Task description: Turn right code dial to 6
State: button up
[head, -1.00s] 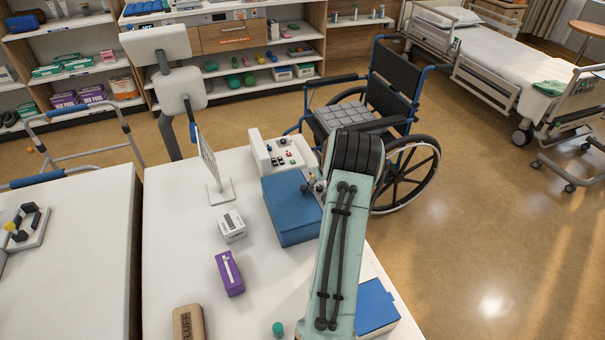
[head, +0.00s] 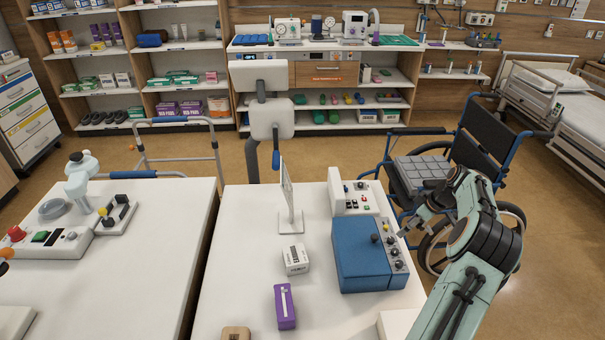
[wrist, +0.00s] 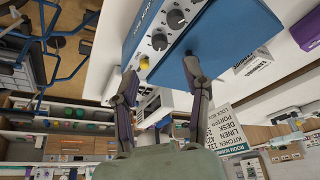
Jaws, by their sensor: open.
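A blue box (head: 362,262) with a light panel (head: 391,250) of dark dials along its right side stands on the white table. In the wrist view the box (wrist: 222,40) shows a dark dial (wrist: 176,19), another dark dial (wrist: 159,41) and a yellow knob (wrist: 144,62) in a row. The dial settings are too small to read, and which is the right code dial I cannot tell. My gripper (head: 404,233) is beside the panel in the head view. In the wrist view my gripper (wrist: 158,76) is open and empty, its fingertips near the yellow-knob end of the row.
A white control unit (head: 352,199) stands behind the blue box. A sign on a stand (head: 288,195), a small white carton (head: 295,259) and a purple box (head: 285,306) are to its left. A wheelchair (head: 440,165) stands close beyond the table's right edge.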

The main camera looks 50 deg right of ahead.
jog(key=w+a+r+n, duration=0.2)
jog(key=w+a+r, duration=0.5)
jog(key=w, duration=0.3)
jog(key=w+a+r+n+h, duration=0.1)
jog(key=w+a+r+n, duration=0.1)
jog(key=w+a+r, duration=0.5)
jog(key=shift+w+a+t+h, duration=0.3)
jog(key=shift+w+a, duration=0.5)
jog(key=shift+w, duration=1.05)
